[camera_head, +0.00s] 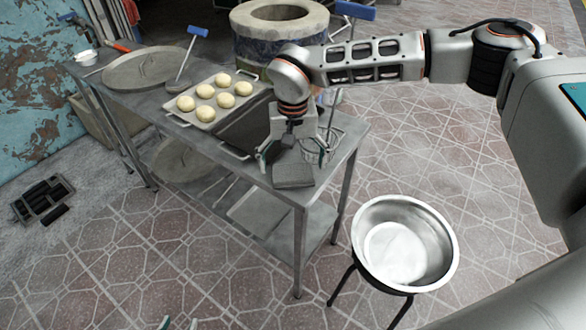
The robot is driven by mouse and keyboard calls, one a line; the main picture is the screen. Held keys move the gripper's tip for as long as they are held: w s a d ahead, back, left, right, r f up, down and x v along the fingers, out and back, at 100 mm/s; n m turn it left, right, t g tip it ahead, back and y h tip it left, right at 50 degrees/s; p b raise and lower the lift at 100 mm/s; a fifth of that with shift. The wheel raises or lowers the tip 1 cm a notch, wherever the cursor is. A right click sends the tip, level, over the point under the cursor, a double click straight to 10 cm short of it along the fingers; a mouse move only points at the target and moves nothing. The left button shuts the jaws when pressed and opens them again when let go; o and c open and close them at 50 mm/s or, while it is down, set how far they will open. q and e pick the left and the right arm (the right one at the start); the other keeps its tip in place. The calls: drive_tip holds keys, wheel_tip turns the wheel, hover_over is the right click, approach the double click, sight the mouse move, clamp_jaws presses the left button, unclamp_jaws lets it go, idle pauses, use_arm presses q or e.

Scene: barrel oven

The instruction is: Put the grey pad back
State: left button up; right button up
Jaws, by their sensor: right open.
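The grey pad (293,175) lies at the near right corner of the metal table (345,152). My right gripper (294,157) points down just above and behind the pad, its fingers spread to either side. The fingers are open, and I cannot tell whether they touch the pad. The gripper hides the far part of the pad. Only the tips of my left gripper (180,323) show at the bottom edge, well apart from the table; its jaw state is unclear.
A tray (190,118) of dough balls sits beside a dark empty tray (250,135). A wire basket (318,147) stands right of my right gripper.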

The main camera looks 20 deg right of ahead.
sight(293, 173)
wheel_tip(293, 173, up, 10)
idle(0.3)
drive_tip(key=shift+r, duration=0.1)
